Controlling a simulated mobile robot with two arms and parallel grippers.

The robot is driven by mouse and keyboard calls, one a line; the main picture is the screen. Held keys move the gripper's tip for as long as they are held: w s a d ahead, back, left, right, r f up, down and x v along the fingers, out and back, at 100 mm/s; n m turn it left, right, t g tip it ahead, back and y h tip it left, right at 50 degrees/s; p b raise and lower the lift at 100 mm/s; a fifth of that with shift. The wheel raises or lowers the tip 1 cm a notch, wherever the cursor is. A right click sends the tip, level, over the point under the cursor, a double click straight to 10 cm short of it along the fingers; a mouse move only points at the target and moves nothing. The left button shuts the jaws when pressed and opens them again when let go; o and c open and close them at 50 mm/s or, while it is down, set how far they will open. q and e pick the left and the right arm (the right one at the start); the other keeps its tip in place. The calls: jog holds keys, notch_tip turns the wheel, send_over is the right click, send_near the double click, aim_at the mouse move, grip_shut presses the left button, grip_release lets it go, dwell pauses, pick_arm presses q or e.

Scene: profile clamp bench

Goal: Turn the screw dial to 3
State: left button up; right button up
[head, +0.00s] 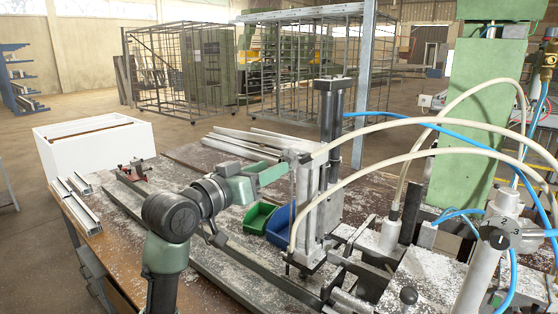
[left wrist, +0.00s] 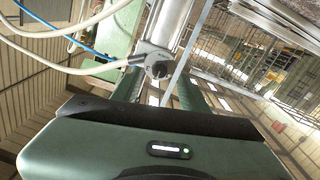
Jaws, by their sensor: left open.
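A dark round screw dial (head: 498,238) with a small pale mark sits on a light grey cylinder at the right in the head view. A figure 3 shows at its right; I cannot tell its exact setting. My left gripper (head: 278,171) is open and well to the left of that dial, by the left side of the upright clamp column. In the left wrist view a dark round fitting (left wrist: 158,69) on a grey cylinder lies beyond my green fingers (left wrist: 160,92), apart from them. Nothing is held. My right gripper is out of view.
The clamp column (head: 322,205) stands mid-bench, with pale hoses (head: 440,120) and blue hoses arching right. Green (head: 257,218) and blue bins sit at its left. Aluminium profiles (head: 240,147) and a white box (head: 98,150) lie behind. A ball-ended lever (head: 408,296) stands at the front right.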

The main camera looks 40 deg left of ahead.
pick_arm(q)
jog(key=w+p, duration=0.1)
jog(key=w, duration=0.2)
jog(key=shift+w+d, duration=0.15)
jog(key=shift+w, duration=0.25)
grip_shut()
jog(key=shift+f, duration=0.1)
